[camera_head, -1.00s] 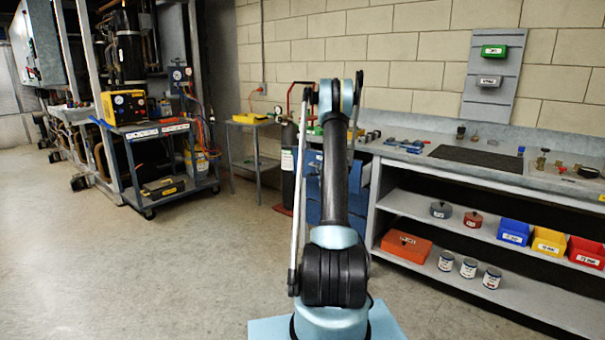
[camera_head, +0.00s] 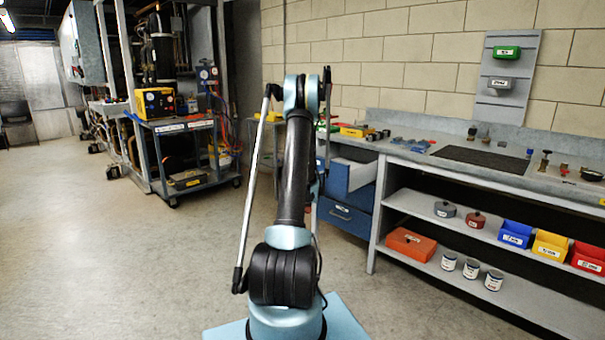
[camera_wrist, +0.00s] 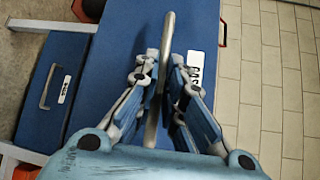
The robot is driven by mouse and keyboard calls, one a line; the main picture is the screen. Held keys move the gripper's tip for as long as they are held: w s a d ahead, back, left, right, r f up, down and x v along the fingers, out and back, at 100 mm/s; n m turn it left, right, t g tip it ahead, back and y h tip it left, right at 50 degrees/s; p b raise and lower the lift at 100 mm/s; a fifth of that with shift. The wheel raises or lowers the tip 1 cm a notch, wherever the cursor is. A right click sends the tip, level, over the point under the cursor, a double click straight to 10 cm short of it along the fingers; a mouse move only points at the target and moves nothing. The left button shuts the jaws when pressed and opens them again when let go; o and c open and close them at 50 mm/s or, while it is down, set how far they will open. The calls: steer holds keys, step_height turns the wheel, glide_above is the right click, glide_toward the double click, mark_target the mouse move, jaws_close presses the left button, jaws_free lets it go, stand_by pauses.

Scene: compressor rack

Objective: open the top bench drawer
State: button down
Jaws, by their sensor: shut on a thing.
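The top bench drawer (camera_head: 336,178) has a blue front and stands pulled out from the bench, its pale side showing. In the wrist view its blue front (camera_wrist: 120,65) fills the middle, with a white label. My gripper (camera_wrist: 163,78) is shut on the drawer's metal bar handle (camera_wrist: 167,35), one finger on each side of the bar. In the head view my arm hides the gripper and the handle. A lower blue drawer (camera_head: 345,216) sits shut beneath; its front and handle also show in the wrist view (camera_wrist: 52,90).
The bench (camera_head: 420,158) runs right, with bins, tins and an orange box on its shelves. A cart (camera_head: 190,150) with a yellow unit stands at left. The floor (camera_head: 110,240) at left and front is clear.

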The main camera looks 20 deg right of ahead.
steer(key=shift+a, duration=0.15)
steer(key=c, duration=1.7)
jaws_free()
steer(key=shift+f, duration=0.1)
steer(key=v, duration=1.2)
steer(key=shift+w+a, duration=0.1)
